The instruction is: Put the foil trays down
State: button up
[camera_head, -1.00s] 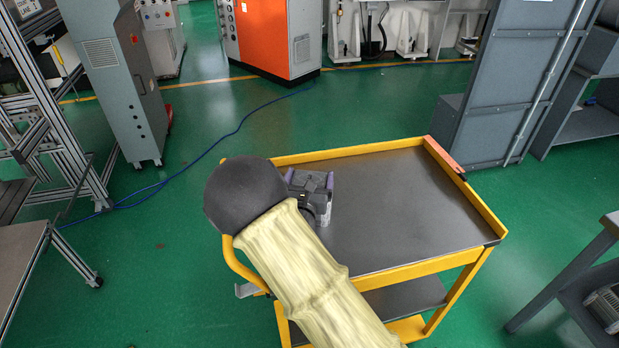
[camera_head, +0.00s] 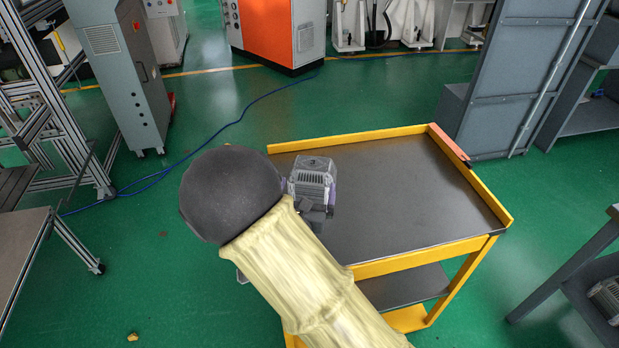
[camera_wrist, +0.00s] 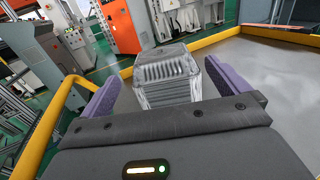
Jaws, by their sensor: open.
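The foil trays (camera_head: 313,172) show as a ribbed silver stack over the left end of the yellow-edged cart (camera_head: 420,190) in the head view. In the wrist view the stack (camera_wrist: 166,72) sits between the two purple fingers. My gripper (camera_wrist: 166,90) is open, with one finger on each side of the stack; I cannot tell whether either finger touches it. In the head view my gripper (camera_head: 316,200) is partly hidden behind my dark, rounded wrist. The underside of the stack is hidden, so its contact with the cart top is unclear.
The cart's grey top is bare to the right, with a raised yellow rim (camera_head: 350,139) around it. A grey cabinet (camera_head: 525,80) stands behind its right end. A metal frame (camera_head: 60,110) stands at far left, and a blue cable (camera_head: 225,128) crosses the green floor.

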jog(key=shift+s+a, duration=0.1)
jog(key=shift+s, duration=0.95)
